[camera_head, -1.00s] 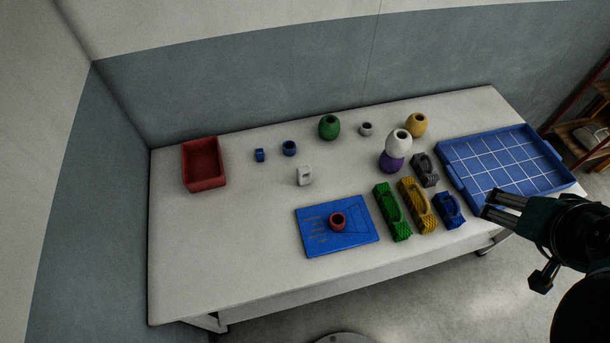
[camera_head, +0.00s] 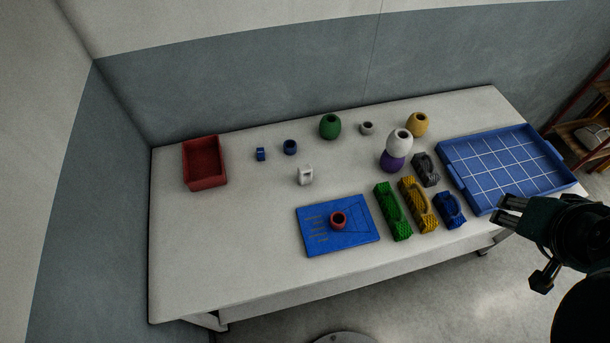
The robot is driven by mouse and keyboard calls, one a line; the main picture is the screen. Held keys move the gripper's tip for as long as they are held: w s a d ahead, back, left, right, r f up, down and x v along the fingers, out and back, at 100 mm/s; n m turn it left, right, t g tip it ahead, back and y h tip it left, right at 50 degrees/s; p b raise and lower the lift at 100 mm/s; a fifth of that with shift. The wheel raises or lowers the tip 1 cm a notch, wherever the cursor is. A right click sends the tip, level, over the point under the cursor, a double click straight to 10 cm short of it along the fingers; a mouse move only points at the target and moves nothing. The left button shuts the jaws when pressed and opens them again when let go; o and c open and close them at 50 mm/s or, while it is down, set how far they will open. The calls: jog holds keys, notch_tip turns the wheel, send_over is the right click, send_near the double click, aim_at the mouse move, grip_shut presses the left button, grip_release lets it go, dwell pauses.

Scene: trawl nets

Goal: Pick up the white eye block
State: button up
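The white eye block (camera_head: 304,176) stands upright near the middle of the table, a small white block with a hole in it. It is apart from everything around it. My gripper (camera_head: 499,208) is at the right, over the near edge of the blue gridded tray and far from the white block. Its two fingers point left with a gap between them, and nothing shows between them.
A blue eye block (camera_head: 261,154), a blue ring (camera_head: 290,147) and a red bin (camera_head: 205,183) are behind and left. A blue board (camera_head: 360,240) with a red ring (camera_head: 338,220) lies in front. Floats and ribbed blocks stand right. The table's left front is clear.

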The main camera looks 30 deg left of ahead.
jog(key=w+a+f+n+g+b, duration=0.1)
jog(key=w+a+f+n+g, duration=0.1)
jog(key=w+a+n, duration=0.95)
jog(key=n+g+h+b, duration=0.2)
jog(key=n+h+b, duration=0.1)
jog(key=n, duration=1.4)
send_near(305, 168)
jog(key=shift+m+x, duration=0.25)
jog(key=shift+x, duration=0.95)
jog(key=shift+s+d, duration=0.1)
jog(key=shift+f, duration=0.1)
jog(key=shift+x, duration=1.25)
